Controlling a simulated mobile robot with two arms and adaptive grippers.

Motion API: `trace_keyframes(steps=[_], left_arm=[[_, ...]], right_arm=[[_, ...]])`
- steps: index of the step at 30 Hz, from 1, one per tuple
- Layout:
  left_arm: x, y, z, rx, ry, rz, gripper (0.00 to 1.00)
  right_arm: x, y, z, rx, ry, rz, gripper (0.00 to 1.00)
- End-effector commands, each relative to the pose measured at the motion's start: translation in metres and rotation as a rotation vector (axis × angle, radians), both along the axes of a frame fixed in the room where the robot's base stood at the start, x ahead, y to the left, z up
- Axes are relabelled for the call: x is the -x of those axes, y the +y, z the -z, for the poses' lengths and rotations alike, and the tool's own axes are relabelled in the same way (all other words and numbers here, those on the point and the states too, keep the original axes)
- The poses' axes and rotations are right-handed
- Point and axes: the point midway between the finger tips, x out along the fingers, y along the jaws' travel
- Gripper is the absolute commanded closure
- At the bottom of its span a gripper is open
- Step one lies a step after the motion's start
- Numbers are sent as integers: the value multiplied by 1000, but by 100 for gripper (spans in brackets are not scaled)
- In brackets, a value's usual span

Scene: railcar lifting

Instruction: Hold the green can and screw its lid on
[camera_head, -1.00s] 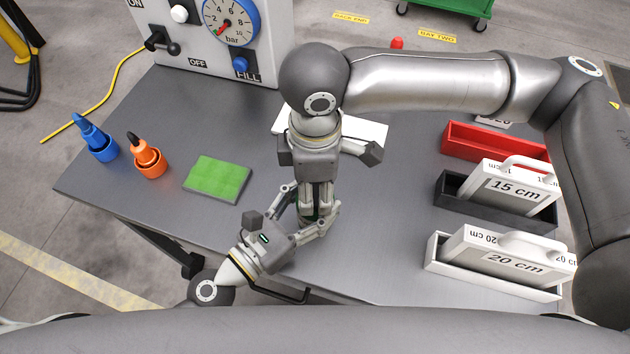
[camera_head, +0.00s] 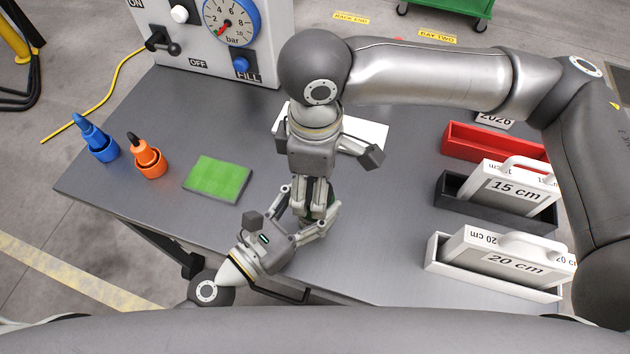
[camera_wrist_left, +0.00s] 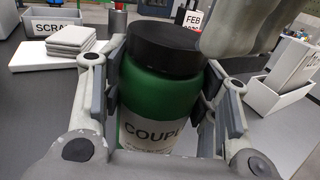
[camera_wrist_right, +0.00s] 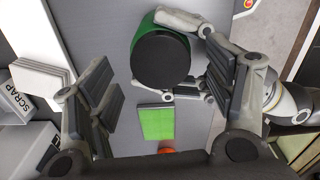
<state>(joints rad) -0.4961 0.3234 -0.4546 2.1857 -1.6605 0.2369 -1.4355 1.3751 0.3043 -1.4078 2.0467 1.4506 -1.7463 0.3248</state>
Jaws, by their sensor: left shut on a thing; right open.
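The green can (camera_wrist_left: 160,100) stands upright between the fingers of my left gripper (camera_wrist_left: 165,75), which is shut on its sides. Its black lid (camera_wrist_left: 165,48) sits on top and looks level; how far it is screwed down I cannot tell. In the right wrist view the lid (camera_wrist_right: 160,62) faces the camera, with a strip of the green can (camera_wrist_right: 148,22) beside it. My right gripper (camera_wrist_right: 162,80) is open and empty above the lid, its fingers apart from it. In the head view the arms hide most of the can, near my left gripper (camera_head: 314,213).
Red (camera_head: 490,145), black (camera_head: 500,208) and white (camera_head: 480,275) trays stand right. A gauge panel (camera_head: 180,60) stands behind.

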Motion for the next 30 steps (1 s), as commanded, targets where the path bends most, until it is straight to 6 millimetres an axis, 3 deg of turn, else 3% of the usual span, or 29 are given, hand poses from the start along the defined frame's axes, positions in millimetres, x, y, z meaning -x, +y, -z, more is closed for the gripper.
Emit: trace_keyframes(steps=[9,13,18,27,28,30], left_arm=[[0,0,0,1,1,0,100],[0,0,0,1,1,0,100],[0,0,0,1,1,0,100],[0,0,0,1,1,0,100],[0,0,0,1,1,0,42],[0,0,0,0,0,0,33]], right_arm=[[-1,1,-68,-2,-4,0,25],[-1,1,-89,0,-3,0,25],[0,0,-102,0,-1,-1,25],[0,0,-105,0,-1,-1,25],[0,0,-105,0,-1,-1,25],[0,0,-104,0,-1,-1,25]])
